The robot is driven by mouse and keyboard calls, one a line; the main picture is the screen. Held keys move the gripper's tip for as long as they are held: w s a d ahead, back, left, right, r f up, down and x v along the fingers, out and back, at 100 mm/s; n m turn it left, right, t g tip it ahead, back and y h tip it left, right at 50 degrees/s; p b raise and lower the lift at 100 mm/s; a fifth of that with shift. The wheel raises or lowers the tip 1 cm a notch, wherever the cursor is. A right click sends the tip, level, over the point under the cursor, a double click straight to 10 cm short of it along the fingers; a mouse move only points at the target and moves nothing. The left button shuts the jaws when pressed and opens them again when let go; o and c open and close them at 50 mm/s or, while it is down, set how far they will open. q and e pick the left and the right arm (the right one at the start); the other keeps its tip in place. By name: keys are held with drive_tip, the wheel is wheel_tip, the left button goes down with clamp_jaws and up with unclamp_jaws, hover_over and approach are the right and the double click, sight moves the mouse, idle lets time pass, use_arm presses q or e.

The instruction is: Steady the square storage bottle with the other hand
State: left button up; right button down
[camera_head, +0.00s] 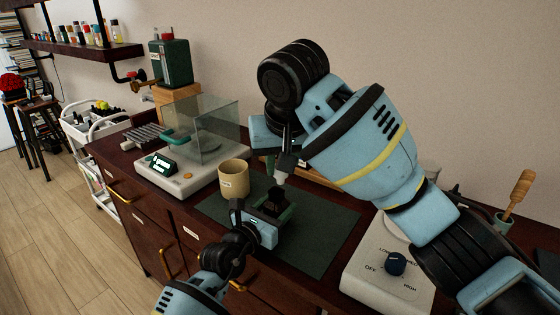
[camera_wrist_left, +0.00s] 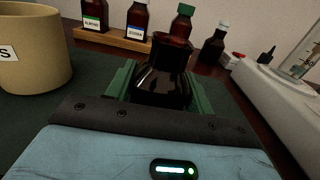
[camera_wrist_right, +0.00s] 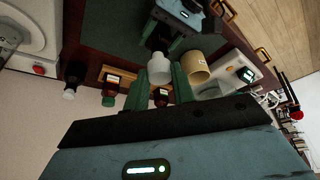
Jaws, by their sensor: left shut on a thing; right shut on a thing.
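The square storage bottle (camera_head: 274,201) is dark glass with an open-looking neck, upright on the dark green mat (camera_head: 325,235). It also shows in the left wrist view (camera_wrist_left: 162,82). My left gripper (camera_head: 270,211) is shut on it from the near side, with green fingers on both sides of its body. My right gripper (camera_head: 284,160) is above and behind the bottle, shut on a pale bulb-shaped piece (camera_wrist_right: 159,67). That piece hangs over the bottle, apart from it in the head view. Its upper part is hidden by the right gripper.
A tan cup (camera_head: 233,179) stands left of the bottle. A balance with a glass shield (camera_head: 205,135) is farther left. A white hotplate with a dial (camera_head: 385,275) is at the right. Brown bottles (camera_wrist_left: 137,22) stand in a wooden rack behind.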

use_arm(q)
drive_tip(key=shift+s+f, duration=0.1)
drive_tip(key=shift+f, duration=0.45)
use_arm(e)
drive_tip(key=shift+s, duration=0.15)
use_arm(q)
drive_tip(key=o, duration=0.8)
drive_tip(key=shift+o, duration=1.8)
drive_tip(key=shift+r, duration=0.2)
drive_tip(key=shift+r, duration=0.1)
drive_tip(key=v, duration=1.1)
drive_tip(key=shift+s+a, duration=0.25)
drive_tip(key=shift+a, duration=0.1)
